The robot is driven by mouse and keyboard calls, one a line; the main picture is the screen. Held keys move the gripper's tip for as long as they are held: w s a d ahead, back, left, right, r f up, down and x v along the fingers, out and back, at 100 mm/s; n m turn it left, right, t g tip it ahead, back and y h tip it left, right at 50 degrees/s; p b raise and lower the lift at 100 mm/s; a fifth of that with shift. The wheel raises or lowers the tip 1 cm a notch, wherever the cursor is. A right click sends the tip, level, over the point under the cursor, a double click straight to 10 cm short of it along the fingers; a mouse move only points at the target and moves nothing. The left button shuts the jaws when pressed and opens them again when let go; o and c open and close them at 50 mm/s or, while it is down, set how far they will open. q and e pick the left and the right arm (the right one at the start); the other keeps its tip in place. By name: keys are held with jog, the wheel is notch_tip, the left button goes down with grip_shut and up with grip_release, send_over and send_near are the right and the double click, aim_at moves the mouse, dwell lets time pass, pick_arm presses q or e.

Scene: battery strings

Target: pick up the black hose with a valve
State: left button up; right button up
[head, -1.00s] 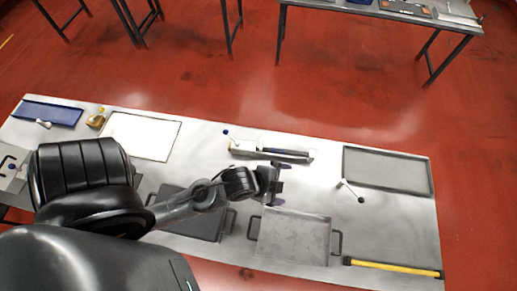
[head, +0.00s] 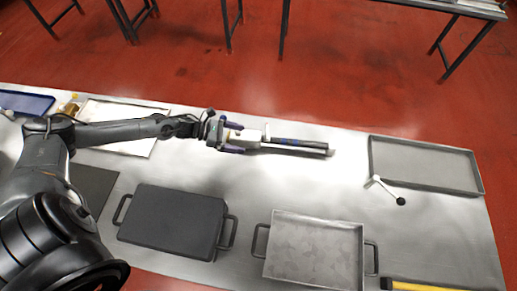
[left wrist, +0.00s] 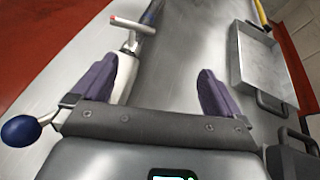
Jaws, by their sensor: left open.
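The black hose (head: 300,145) lies along the far middle of the table, with a pale valve body (head: 250,137) at its left end. My left gripper (head: 238,137) is open, at the valve end of the hose, with its purple fingers pointing right. In the left wrist view the open fingers (left wrist: 158,70) have a pale metal tube (left wrist: 128,68) close beside the left finger. A red-tipped crossbar (left wrist: 132,25) stands beyond it, and a blue ball on a lever (left wrist: 20,130) shows at lower left. I cannot tell whether the fingers touch the valve. My right gripper is not in view.
A dark handled tray (head: 175,222) and a grey metal handled tray (head: 315,250) stand nearer. A shallow grey tray (head: 425,165) is at right, with a black-ball lever (head: 388,190) by it. A yellow bar (head: 430,285) lies at lower right.

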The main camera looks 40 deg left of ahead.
pick_arm(q)
jog(key=shift+m+y, duration=0.3)
jog(key=shift+m, duration=0.1)
jog(key=w+a+b, duration=0.2)
jog(key=w+a, duration=0.1)
jog(key=shift+r, duration=0.2)
jog(key=shift+t, duration=0.3)
jog(key=x, duration=0.4)
jog(key=shift+w+d+r, duration=0.15)
jog(key=shift+d+r, duration=0.05)
jog(key=shift+x, duration=3.3)
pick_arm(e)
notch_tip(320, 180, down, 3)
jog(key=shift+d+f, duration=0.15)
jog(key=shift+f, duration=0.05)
pick_arm(q)
jog(key=shift+r, duration=0.1)
grip_shut()
jog(key=shift+w+r, duration=0.15)
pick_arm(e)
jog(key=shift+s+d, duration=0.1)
